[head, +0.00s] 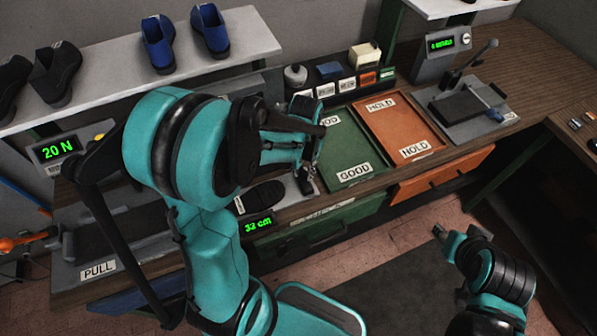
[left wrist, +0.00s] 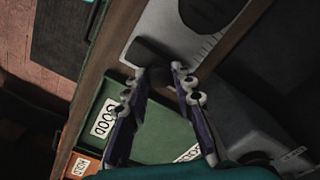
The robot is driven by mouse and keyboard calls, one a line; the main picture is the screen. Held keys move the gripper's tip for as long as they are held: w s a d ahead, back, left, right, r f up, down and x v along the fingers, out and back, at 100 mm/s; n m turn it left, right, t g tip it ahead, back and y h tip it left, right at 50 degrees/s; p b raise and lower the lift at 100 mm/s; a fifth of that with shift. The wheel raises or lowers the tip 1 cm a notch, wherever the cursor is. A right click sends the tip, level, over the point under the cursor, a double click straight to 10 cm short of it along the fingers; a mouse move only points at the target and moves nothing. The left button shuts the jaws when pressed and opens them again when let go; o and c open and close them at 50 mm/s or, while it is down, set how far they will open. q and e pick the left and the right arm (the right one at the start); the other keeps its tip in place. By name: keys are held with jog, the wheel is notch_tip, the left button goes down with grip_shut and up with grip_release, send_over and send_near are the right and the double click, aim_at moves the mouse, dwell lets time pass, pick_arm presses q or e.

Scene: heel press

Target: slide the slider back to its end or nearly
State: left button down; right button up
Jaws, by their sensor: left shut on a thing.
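The slider, a dark block, shows in the left wrist view (left wrist: 150,52) on a pale measuring plate (left wrist: 165,22) with scale marks. A dark shoe or sole (left wrist: 205,12) lies on that plate, apart from the slider. In the head view the sole (head: 262,196) lies left of the slider, by a green centimetre readout (head: 258,224). My left gripper (head: 308,182) is at the plate's right end, shut on the slider; its fingertips also show in the left wrist view (left wrist: 160,72). My arm partly hides the plate. My right gripper (head: 441,233) is low at the right, its jaws unclear.
A green GOOD tray (head: 352,143) stands just right of the slider, with an orange HOLD tray (head: 402,128) beyond. A shelf with shoes (head: 120,62) is behind. A pull gauge (head: 60,149) reads 20 N at left. A lever device (head: 465,105) stands at right.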

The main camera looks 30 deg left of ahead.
aim_at(305, 173)
pick_arm(q)
jog(key=c, duration=1.6)
grip_release()
jog(key=shift+w+d, duration=0.1)
jog(key=shift+w, duration=0.05)
jog(key=o, duration=0.3)
jog(key=shift+w+d, duration=0.1)
jog(key=shift+d, duration=0.05)
jog(key=shift+o, duration=0.2)
jog(key=shift+r, duration=0.15)
notch_tip(305, 173, up, 12)
jog(key=shift+f, duration=0.2)
